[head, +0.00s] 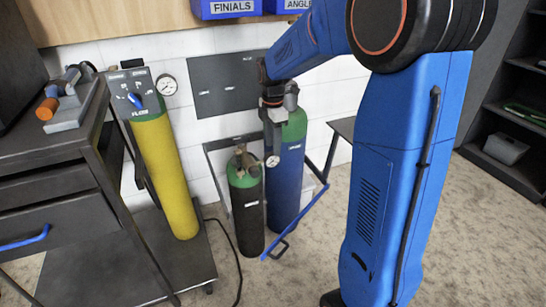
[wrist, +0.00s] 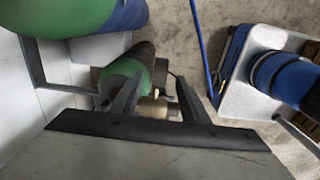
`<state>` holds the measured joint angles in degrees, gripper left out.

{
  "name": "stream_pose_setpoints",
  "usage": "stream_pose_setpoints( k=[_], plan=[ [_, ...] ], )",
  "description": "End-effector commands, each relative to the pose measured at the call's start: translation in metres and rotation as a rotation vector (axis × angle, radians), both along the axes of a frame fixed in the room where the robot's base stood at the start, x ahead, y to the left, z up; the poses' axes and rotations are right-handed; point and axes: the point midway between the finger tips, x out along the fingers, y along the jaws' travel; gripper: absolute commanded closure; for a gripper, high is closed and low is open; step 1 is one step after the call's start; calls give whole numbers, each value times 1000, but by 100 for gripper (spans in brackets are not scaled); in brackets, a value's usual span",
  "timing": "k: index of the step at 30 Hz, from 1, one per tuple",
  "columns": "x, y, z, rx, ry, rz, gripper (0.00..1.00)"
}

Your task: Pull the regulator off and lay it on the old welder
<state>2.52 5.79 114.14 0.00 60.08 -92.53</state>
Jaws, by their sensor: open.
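My gripper (wrist: 160,82) is open. In the wrist view its two dark fingers stand on either side of a brass fitting (wrist: 156,108), with nothing visibly clamped. In the head view my gripper (head: 269,135) points down close to the black cylinder with a green shoulder (head: 247,205). A brass-coloured valve or regulator body (head: 241,156) sits on top of that cylinder. A small round white gauge (head: 272,161) shows just right of it, below my gripper. I cannot tell exactly which parts form the regulator. I cannot identify the old welder with certainty in either view.
A blue cylinder with a green top (head: 287,175) stands right behind the black one. A yellow cylinder (head: 169,175) stands left, by a grey FLOW panel (head: 136,97). A dark cart (head: 60,195) fills the left.

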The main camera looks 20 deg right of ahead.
Motion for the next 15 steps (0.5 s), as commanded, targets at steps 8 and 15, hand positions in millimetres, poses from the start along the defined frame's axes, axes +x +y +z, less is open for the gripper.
stream_pose_setpoints(
  k=[8, 15],
  plan=[
    [0, 0, -41, 0, 2, 0, 59],
    [0, 0, -58, 0, 1, 0, 59]
  ],
)
